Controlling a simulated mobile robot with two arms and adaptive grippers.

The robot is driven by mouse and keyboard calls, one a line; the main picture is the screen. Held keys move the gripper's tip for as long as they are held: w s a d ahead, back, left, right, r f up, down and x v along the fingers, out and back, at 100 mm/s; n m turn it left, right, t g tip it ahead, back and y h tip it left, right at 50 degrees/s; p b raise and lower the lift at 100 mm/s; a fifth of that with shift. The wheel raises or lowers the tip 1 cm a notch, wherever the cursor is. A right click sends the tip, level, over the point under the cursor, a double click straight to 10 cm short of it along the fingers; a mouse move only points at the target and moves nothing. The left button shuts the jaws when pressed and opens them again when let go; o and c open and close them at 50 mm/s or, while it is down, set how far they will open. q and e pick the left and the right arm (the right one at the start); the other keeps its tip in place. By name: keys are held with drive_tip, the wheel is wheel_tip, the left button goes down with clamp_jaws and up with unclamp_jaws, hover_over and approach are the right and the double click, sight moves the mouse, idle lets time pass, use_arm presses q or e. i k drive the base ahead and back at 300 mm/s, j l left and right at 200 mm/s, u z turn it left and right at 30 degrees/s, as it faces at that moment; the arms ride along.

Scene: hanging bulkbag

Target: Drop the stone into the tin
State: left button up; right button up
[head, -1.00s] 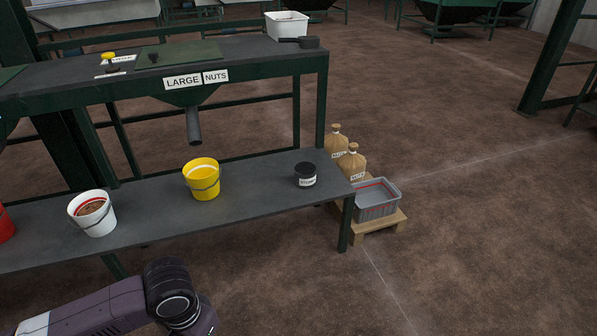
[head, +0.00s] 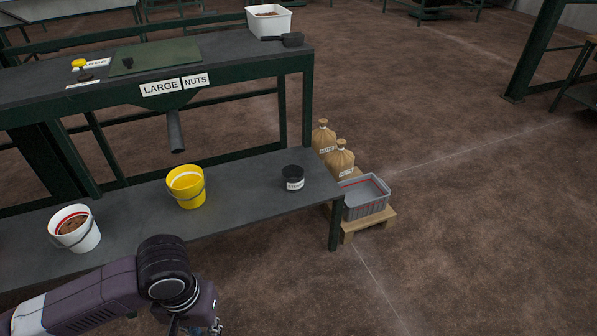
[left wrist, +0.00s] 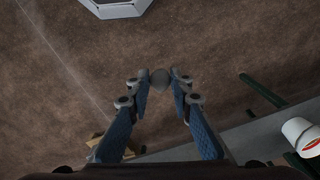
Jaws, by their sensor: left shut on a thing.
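The small black tin (head: 293,178), with a white label, stands upright near the right end of the lower bench shelf in the head view. The stone cannot be made out there. My right gripper is not in view.
On the shelf (head: 240,200) stand a yellow bucket (head: 186,188) and a white bucket (head: 78,232). The upper bench with a chute (head: 175,131) overhangs behind. Sacks (head: 340,160) and a grey crate (head: 365,198) stand on a pallet at right. Floor at right is clear.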

sight(292, 188)
drive_tip(key=i+z, duration=0.1)
drive_tip(key=i, duration=0.4)
drive_tip(key=i+j+z, duration=0.1)
drive_tip(key=i, duration=0.45)
drive_tip(key=i+j+z, duration=0.1)
drive_tip(key=i, duration=0.4)
drive_tip(key=i+j+z, duration=0.1)
drive_tip(key=i+j, duration=0.15)
drive_tip(key=i, duration=0.25)
